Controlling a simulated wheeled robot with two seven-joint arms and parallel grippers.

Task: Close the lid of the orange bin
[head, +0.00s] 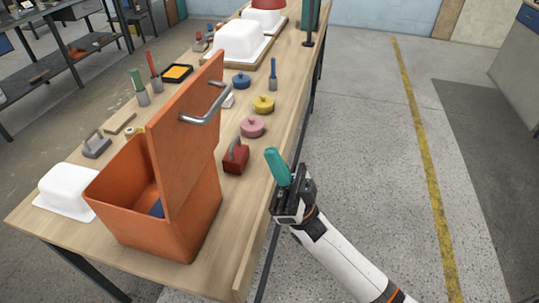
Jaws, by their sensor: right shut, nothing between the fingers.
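The orange bin (180,228) stands at the near end of the wooden workbench. Its lid (186,150) is up, standing nearly vertical, so the bin is open. A metal bar handle (206,104) is on the lid's right face. Something blue (156,208) shows inside the bin, partly hidden by the lid. My right gripper (283,178) is right of the bin, beside the bench edge, apart from the lid and handle. It is shut and holds nothing; a teal part shows at its tip. My left gripper is out of view.
A white tub shell (67,188) sits left of the bin. A dark red tool (236,157), a pink pot (252,126) and a yellow pot (263,104) are right of and behind the lid. Open floor (365,150) lies right of the workbench (60,232).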

